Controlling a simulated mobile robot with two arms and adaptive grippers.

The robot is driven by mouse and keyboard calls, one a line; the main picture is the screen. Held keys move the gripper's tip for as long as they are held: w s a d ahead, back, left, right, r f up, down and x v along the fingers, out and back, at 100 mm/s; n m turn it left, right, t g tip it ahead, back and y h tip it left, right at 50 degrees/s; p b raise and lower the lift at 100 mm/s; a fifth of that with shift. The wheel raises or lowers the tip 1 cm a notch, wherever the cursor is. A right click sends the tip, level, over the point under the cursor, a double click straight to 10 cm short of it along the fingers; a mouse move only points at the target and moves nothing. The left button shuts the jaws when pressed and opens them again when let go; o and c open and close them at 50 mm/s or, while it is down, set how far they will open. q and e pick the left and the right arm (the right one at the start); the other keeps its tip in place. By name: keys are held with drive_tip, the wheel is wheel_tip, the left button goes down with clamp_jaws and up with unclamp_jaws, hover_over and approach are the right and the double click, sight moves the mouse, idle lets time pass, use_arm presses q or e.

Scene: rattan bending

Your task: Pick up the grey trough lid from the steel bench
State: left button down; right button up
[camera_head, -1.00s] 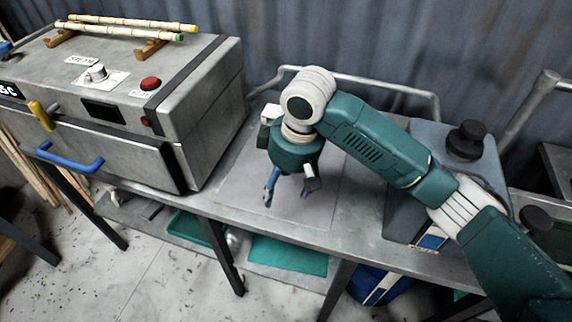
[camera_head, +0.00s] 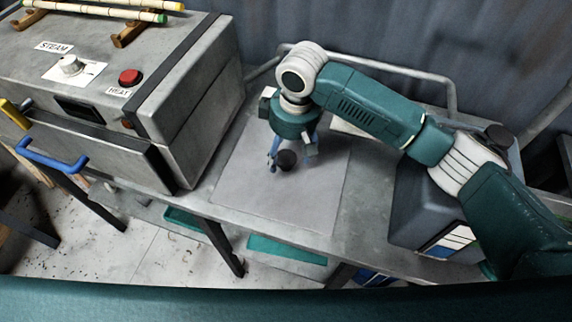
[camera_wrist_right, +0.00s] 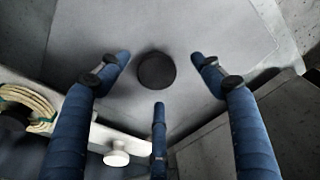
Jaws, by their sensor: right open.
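The grey trough lid (camera_head: 235,185) lies flat on the steel bench (camera_head: 375,200) as a thin, pale grey sheet. Its round black knob (camera_head: 286,161) shows among the fingertips of my right gripper (camera_head: 290,162). In the right wrist view the knob (camera_wrist_right: 156,71) is ringed by three blue fingers, with gaps all round it. My right gripper (camera_wrist_right: 158,74) is open and empty, pointing down over the lid. I cannot tell the exact height of the fingertips above the lid. My left gripper is not in view.
A grey steam box (camera_head: 195,125) with a red button stands left of the lid, with rattan poles (camera_head: 105,12) on top. A dark grey box (camera_head: 430,205) stands to the right. A metal rail (camera_head: 400,85) runs along the back. A teal tray (camera_head: 287,249) is below.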

sight(286, 157)
drive_tip(key=f, duration=0.2)
drive_tip(key=w+f+p, duration=0.1)
drive_tip(key=shift+a+f, duration=0.1)
drive_tip(key=shift+f, duration=0.25)
drive_tip(key=shift+w+f, duration=0.1)
drive_tip(key=shift+f, duration=0.45)
drive_tip(key=c, duration=1.1)
drive_tip(key=shift+a+r, duration=0.1)
clamp_jaws()
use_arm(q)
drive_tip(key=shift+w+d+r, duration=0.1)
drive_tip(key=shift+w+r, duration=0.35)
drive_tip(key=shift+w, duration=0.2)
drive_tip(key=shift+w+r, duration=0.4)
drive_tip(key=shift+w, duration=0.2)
use_arm(e)
drive_tip(key=shift+w, duration=0.1)
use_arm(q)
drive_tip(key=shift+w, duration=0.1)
